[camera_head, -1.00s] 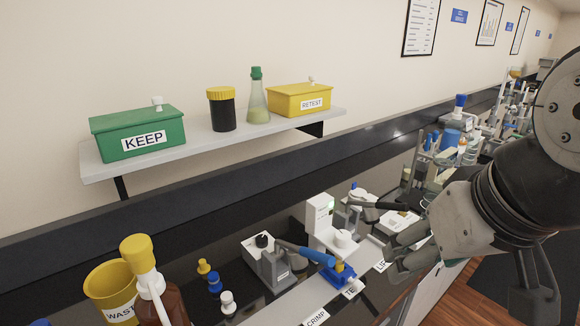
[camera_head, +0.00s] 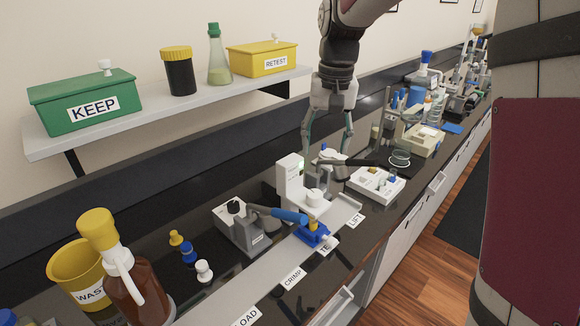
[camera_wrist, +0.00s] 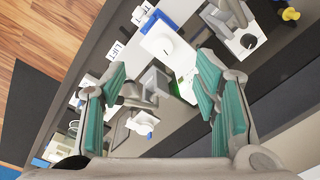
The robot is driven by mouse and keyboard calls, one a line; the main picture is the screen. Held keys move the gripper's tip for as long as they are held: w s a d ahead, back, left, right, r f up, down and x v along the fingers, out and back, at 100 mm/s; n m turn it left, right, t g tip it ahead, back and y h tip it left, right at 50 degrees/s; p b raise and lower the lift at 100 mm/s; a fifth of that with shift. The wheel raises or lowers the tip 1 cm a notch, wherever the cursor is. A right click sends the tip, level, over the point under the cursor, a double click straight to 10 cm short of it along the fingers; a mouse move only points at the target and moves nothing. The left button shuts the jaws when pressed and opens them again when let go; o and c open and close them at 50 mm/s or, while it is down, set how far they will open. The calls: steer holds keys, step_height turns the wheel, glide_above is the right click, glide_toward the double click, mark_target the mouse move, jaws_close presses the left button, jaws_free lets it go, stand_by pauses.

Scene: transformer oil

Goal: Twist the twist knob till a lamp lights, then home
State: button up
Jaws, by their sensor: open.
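My gripper (camera_head: 328,148) points down with its fingers apart and empty, above the bench behind the white tower unit (camera_head: 292,185). In the wrist view my gripper (camera_wrist: 160,75) shows two teal-padded fingers with nothing between them. The tower unit has a small green patch on its upright and a round white cap (camera_head: 313,196) in front. I cannot tell which of these is the twist knob. No finger clearly touches either.
A brown bottle (camera_head: 137,285) and yellow waste bin (camera_head: 78,270) stand at the left. The shelf (camera_head: 150,122) holds boxes and bottles.

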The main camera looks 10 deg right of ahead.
mark_target(315, 193)
steer(key=shift+g, duration=0.4)
steer(key=w+f, duration=0.1)
steer(key=f, duration=0.4)
steer(key=w+f+p, duration=0.1)
steer(key=f, duration=0.5)
steer(key=w+f+p, duration=0.1)
steer(key=w+f, duration=0.1)
steer(key=f, duration=0.4)
steer(key=shift+a+f, duration=0.2)
steer(key=shift+f, duration=0.05)
